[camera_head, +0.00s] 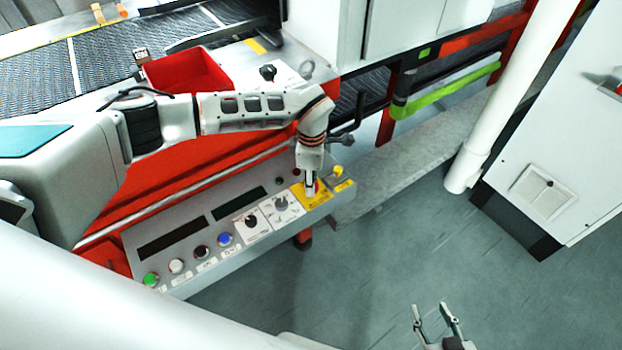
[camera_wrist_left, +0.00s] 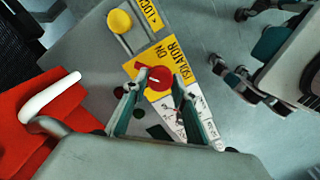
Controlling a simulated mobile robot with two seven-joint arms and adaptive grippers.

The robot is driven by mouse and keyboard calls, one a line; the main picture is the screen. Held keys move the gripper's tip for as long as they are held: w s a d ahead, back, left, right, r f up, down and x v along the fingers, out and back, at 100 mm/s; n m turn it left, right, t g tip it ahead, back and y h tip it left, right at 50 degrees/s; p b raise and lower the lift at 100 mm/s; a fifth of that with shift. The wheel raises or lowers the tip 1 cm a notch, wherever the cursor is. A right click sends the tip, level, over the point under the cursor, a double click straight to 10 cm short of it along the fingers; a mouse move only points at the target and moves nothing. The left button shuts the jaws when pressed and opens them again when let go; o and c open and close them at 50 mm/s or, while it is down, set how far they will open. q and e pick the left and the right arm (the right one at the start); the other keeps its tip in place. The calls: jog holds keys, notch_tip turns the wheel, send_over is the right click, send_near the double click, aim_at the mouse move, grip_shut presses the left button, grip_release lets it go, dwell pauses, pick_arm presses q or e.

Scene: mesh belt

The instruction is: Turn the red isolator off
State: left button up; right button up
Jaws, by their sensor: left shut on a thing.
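The red isolator (camera_wrist_left: 154,79) is a round red knob on a yellow plate lettered "ISOLATOR" and "ON" in the left wrist view. In the head view only a bit of its red edge (camera_head: 317,187) shows beside the fingers, at the right end of the sloped grey panel. My left gripper (camera_head: 309,186) points down at it. In the left wrist view its two fingers (camera_wrist_left: 160,82) are on either side of the knob, shut on it. My right gripper (camera_head: 436,320) is open and empty above the floor, far from the panel.
The grey panel (camera_head: 190,268) also carries a yellow button (camera_head: 337,171), two black selector knobs, and several buttons including a blue (camera_head: 225,239) and a green one (camera_head: 151,279). A red bin (camera_head: 190,74) sits behind my left arm.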

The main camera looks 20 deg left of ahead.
pick_arm(q)
jog(key=n+p, duration=0.1)
jog(key=n, duration=0.3)
jog(key=shift+r+n+p, duration=0.1)
jog(key=shift+n+p, duration=0.2)
jog(key=n, duration=0.2)
jog(key=shift+n+p, duration=0.3)
jog(key=shift+p, duration=0.1)
jog(key=shift+n+p, duration=0.4)
jog(key=shift+n, duration=1.2)
pick_arm(e)
jog(key=shift+w+r, duration=0.2)
jog(key=shift+r, duration=1.9)
pick_arm(q)
jog(key=o, duration=1.1)
pick_arm(e)
jog(key=shift+r, duration=0.1)
